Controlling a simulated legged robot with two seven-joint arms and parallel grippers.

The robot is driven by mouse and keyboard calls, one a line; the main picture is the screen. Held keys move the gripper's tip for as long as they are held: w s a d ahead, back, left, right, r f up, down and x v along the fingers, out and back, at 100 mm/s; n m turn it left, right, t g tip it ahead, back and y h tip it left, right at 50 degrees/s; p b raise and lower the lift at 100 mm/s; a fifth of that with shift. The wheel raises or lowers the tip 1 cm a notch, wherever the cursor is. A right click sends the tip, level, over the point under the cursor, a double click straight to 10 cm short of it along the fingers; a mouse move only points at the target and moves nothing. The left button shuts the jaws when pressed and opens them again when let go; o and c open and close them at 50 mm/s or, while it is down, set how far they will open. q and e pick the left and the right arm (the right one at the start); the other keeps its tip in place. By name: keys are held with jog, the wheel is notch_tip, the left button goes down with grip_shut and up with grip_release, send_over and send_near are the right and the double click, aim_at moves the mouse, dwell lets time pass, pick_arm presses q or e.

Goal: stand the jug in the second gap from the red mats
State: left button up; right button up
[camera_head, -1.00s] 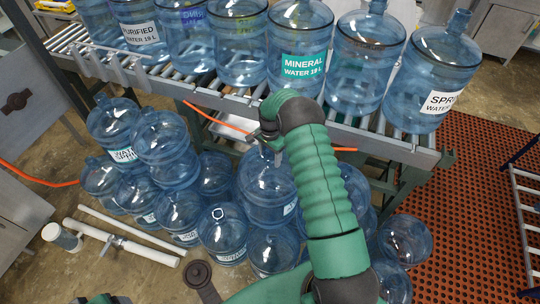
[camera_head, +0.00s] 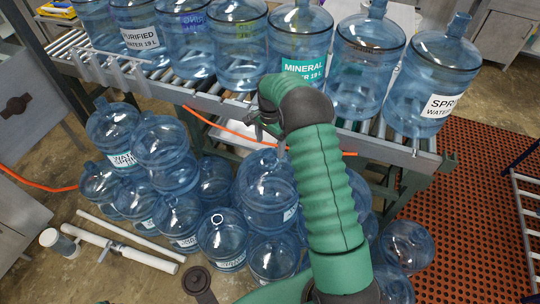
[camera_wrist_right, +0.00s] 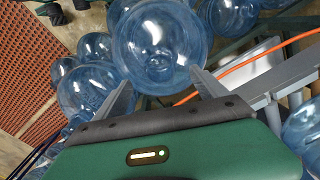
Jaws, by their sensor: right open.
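My right gripper (camera_head: 262,130) is open and empty, seen from above in front of the conveyor's near edge. In the right wrist view, its two fingers (camera_wrist_right: 160,88) point toward a clear blue jug (camera_wrist_right: 157,35) that shows between and beyond the tips. I cannot tell whether they touch it. This seems to be the upright jug (camera_head: 262,198) on top of the floor pile, partly hidden by my forearm. The conveyor (camera_head: 405,152) carries a row of blue jugs, among them the mineral jug (camera_head: 303,35) and the spring jug (camera_head: 430,75). Only narrow gaps show between them. My left gripper is out of view.
Red mats (camera_head: 465,185) cover the floor at right; they also show in the right wrist view (camera_wrist_right: 30,75). Several jugs (camera_head: 160,150) are piled below the conveyor. An orange hose (camera_head: 225,122) runs along it. White pipes (camera_head: 125,245) lie at left.

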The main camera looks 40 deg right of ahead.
jog(key=shift+n, duration=0.7)
jog(key=a+r, duration=0.2)
jog(key=r, duration=0.1)
jog(key=shift+a, duration=0.4)
jog(key=s+a+r+n+t, duration=0.2)
jog(key=s+a+n, duration=1.3)
jog(key=a, duration=0.8)
jog(key=s+r, duration=0.1)
jog(key=s, duration=0.2)
jog(key=shift+s+n+t, duration=0.2)
jog(key=shift+n+t, duration=0.1)
jog(key=shift+d+f, duration=0.1)
jog(key=shift+d, duration=0.15)
